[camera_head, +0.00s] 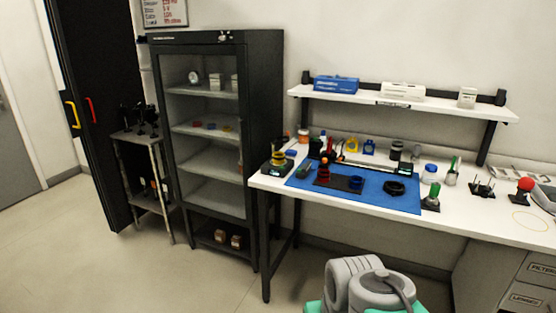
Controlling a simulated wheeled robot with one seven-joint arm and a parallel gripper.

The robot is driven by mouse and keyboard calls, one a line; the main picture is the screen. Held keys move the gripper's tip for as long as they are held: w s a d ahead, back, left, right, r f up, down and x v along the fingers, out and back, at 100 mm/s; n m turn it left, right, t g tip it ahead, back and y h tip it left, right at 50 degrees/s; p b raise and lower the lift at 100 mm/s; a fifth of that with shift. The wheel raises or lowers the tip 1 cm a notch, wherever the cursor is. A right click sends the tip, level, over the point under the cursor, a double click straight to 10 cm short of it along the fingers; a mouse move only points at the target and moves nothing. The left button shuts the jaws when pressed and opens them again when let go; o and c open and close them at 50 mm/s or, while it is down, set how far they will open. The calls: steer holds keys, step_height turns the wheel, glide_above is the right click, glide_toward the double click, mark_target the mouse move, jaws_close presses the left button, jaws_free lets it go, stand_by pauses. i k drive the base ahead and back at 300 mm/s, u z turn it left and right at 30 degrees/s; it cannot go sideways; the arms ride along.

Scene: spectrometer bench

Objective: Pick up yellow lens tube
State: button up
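A small yellow ringed cylinder (278,157), which looks like the yellow lens tube, stands upright at the left end of the white bench (470,226). It rests on a dark device (277,169) with a small greenish display. A second yellow object (352,145) stands behind the blue mat, beside a blue one (369,146); its exact kind is too small to tell. My gripper is not in view; only a grey and green part of my own body shows at the bottom.
A blue mat (402,203) holds a red ringed piece (323,173), a blue ring (356,183) and a black ring (394,187). A raised shelf (430,103) spans the bench's back. A dark glass-fronted cabinet (262,110) stands left of the bench. Floor in front is clear.

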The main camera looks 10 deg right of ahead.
mark_target(278, 159)
steer(key=u, duration=0.35)
steer(key=i, duration=1.3)
steer(key=u, duration=0.35)
steer(key=i, duration=0.65)
